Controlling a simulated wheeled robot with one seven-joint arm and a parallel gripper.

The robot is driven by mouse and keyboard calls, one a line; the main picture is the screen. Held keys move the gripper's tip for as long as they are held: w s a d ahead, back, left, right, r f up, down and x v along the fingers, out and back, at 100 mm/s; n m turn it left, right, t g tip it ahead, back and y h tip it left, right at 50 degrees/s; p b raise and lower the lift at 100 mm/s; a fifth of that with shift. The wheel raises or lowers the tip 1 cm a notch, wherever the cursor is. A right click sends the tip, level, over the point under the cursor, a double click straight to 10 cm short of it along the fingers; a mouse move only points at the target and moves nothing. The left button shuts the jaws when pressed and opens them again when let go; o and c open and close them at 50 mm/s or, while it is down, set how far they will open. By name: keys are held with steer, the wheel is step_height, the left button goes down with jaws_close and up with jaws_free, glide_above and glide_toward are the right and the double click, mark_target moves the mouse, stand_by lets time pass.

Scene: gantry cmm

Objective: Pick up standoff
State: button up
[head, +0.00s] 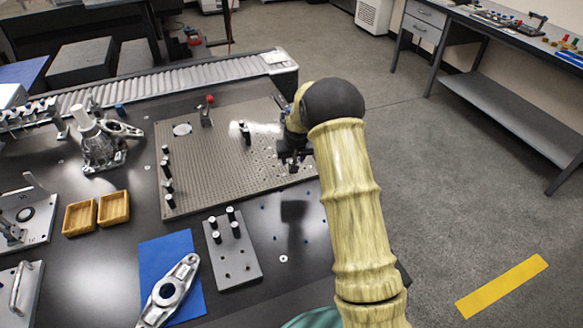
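Standoffs are small black cylinders with pale tops. Several stand upright on a small grey holed plate (240,268), one of them a front standoff (236,231). Several more stand in a row along the left edge of the large perforated plate (215,180), such as a row standoff (167,172). Another dark post (246,133) stands near that plate's middle. My gripper (292,162) is dark and small, over the right part of the perforated plate, apart from the standoffs I can make out. Its fingers are too small and dark to read; my arm hides part of the plate's right side.
Two wooden trays (80,216) sit on the black table at left. A blue mat (185,250) with a metal link part (170,290) lies at the front, left of the small plate. A roller conveyor (190,82) runs behind. A metal casting (100,150) stands at back left.

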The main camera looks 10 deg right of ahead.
mark_target(291, 161)
steer(key=shift+x, duration=2.65)
steer(key=shift+w+a+r, duration=0.1)
steer(key=shift+c, duration=0.5)
jaws_close()
